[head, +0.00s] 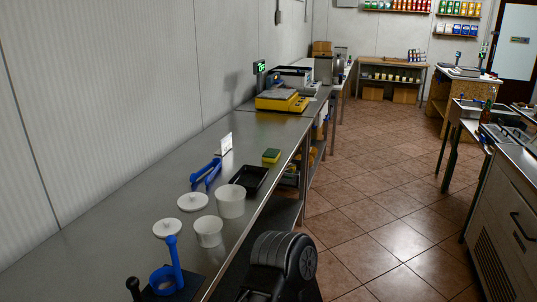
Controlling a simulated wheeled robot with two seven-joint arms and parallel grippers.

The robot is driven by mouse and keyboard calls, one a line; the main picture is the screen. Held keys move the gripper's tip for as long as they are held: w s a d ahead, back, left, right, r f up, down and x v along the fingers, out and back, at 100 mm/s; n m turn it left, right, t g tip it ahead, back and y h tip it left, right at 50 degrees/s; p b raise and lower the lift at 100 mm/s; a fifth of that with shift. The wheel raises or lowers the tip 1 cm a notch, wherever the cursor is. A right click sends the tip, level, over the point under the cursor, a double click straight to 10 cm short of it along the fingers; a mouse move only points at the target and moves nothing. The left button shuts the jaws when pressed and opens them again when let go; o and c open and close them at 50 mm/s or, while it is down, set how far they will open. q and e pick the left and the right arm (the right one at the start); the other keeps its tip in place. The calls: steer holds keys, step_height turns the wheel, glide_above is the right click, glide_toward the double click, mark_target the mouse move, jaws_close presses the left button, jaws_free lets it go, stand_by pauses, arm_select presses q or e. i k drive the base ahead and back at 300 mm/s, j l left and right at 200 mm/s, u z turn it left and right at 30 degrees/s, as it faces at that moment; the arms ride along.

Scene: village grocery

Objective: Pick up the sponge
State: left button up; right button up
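The sponge (271,156), green on top with a yellow side, lies on the long steel counter (252,135), close to its right edge. It is just beyond a black tray (249,180), and nothing covers it. Neither of my grippers can be made out in the head view.
A yellow scale (282,101) stands beyond. Tiled floor (370,190) lies open right.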

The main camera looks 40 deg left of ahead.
mark_target(271, 156)
steer(key=i+j+u, duration=0.3)
steer(key=i, duration=0.55)
steer(key=i+u, duration=0.35)
steer(key=i, duration=0.5)
steer(key=i+l+u, duration=0.15)
steer(key=i+u, duration=0.15)
steer(key=i, duration=0.55)
